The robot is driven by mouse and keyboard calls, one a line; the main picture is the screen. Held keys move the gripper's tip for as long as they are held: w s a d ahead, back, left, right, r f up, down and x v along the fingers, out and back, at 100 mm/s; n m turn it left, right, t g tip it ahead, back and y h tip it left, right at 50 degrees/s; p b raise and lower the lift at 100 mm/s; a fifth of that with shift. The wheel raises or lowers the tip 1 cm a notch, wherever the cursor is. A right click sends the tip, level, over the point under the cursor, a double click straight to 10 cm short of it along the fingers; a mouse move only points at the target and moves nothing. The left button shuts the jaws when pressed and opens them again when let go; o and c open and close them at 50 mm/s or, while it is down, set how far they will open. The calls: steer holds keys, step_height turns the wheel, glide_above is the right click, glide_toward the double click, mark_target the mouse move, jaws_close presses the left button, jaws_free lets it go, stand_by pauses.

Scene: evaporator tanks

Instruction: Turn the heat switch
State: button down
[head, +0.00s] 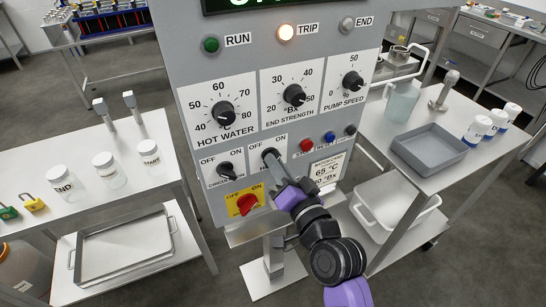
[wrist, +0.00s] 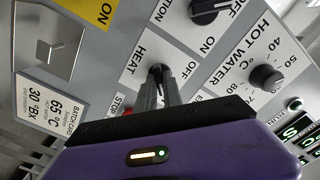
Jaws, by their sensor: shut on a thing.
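The heat switch (wrist: 157,68) is a small dark knob on a white plate labelled HEAT, with OFF and ON marks, on the grey control panel (head: 205,95). My gripper (wrist: 157,78) is shut on it, with a grey finger on each side of the knob. In the head view my gripper (head: 270,158) reaches the panel from below right and covers most of the switch and its label. I cannot tell which way the knob points.
The circulation switch (head: 228,171) is close to the left, with a red switch (head: 246,203) on a yellow plate below it. Push buttons (head: 307,145) are close to the right. The TRIP lamp (head: 286,32) is lit. Steel tables (head: 70,165) stand either side.

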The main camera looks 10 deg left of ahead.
steer(key=shift+n+b, duration=0.9)
steer(key=shift+n, duration=0.1)
steer(key=shift+n+b, duration=1)
steer(key=shift+n, duration=0.1)
steer(key=shift+f, duration=0.1)
